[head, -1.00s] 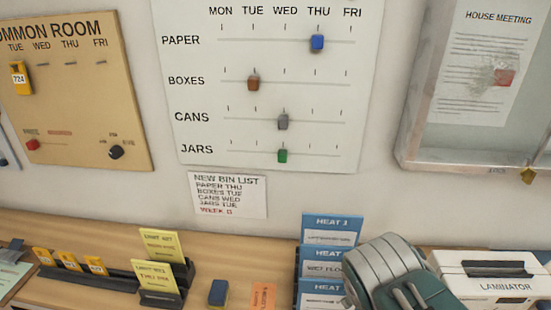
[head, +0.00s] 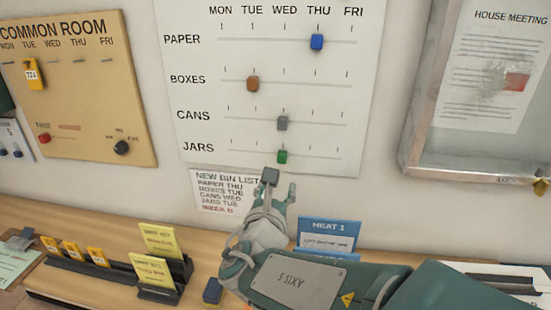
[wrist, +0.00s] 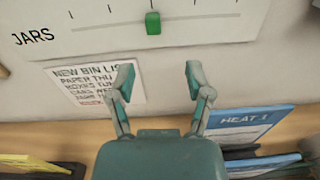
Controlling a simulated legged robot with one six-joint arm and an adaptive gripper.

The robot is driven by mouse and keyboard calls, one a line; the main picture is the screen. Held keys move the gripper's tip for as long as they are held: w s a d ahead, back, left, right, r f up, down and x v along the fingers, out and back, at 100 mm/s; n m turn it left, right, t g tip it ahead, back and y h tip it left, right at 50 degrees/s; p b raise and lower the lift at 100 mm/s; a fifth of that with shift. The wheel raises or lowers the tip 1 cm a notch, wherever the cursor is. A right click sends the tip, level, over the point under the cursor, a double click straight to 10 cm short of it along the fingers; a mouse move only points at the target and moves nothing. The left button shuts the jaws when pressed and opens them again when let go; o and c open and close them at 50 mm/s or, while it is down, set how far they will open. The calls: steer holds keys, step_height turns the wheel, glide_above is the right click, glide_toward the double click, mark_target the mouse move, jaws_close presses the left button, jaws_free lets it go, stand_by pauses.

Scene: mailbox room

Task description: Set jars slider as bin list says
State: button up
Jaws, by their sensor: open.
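The green jars knob (head: 282,157) sits on the lowest track of the white slider board (head: 190,95), under WED. It also shows in the wrist view (wrist: 153,23), above and between my fingertips. The bin list (head: 222,192) on the wall below reads PAPER THU, BOXES TUE, CANS WED, JARS TUE; my gripper partly covers its right edge. My gripper (head: 280,184) is open and empty, just below the green knob in the picture and apart from it. Its two fingers are spread in the wrist view (wrist: 159,80).
The blue paper knob (head: 317,42) is under THU, the brown boxes knob (head: 252,83) under TUE, and the grey cans knob (head: 282,122) under WED. Blue HEAT 1 leaflets (head: 328,234) stand on the shelf below. A glass notice case (head: 405,150) is at right.

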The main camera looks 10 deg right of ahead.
mark_target(280, 158)
steer(key=shift+n, duration=0.3)
steer(key=x, duration=0.7)
steer(key=a+x, duration=0.1)
steer(key=x, duration=0.2)
steer(key=shift+w+d+r, duration=0.15)
steer(key=shift+w, duration=0.45)
jaws_close()
